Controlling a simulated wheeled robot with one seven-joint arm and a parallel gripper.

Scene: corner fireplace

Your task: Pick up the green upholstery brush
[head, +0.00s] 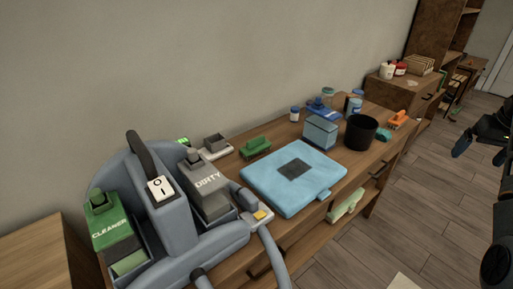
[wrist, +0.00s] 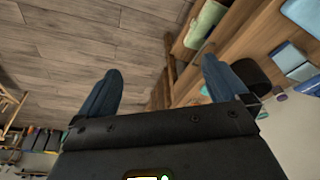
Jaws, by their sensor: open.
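The green upholstery brush (head: 256,148) appears to be the small green block-shaped item on the wooden bench, between the wall and the light blue case. I cannot make it out in the wrist view. My gripper (head: 482,150) is at the right edge of the head view, over the floor and well away from the brush. In the wrist view my gripper (wrist: 161,66) has its two blue fingers spread wide with nothing between them.
A grey-blue cleaning machine (head: 178,215) fills the bench's left end. The light blue case (head: 270,192) lies in front of the brush. A blue box (head: 320,131), black bin (head: 361,133) and orange brush (head: 398,119) stand to the right. The floor (head: 430,185) at right is clear.

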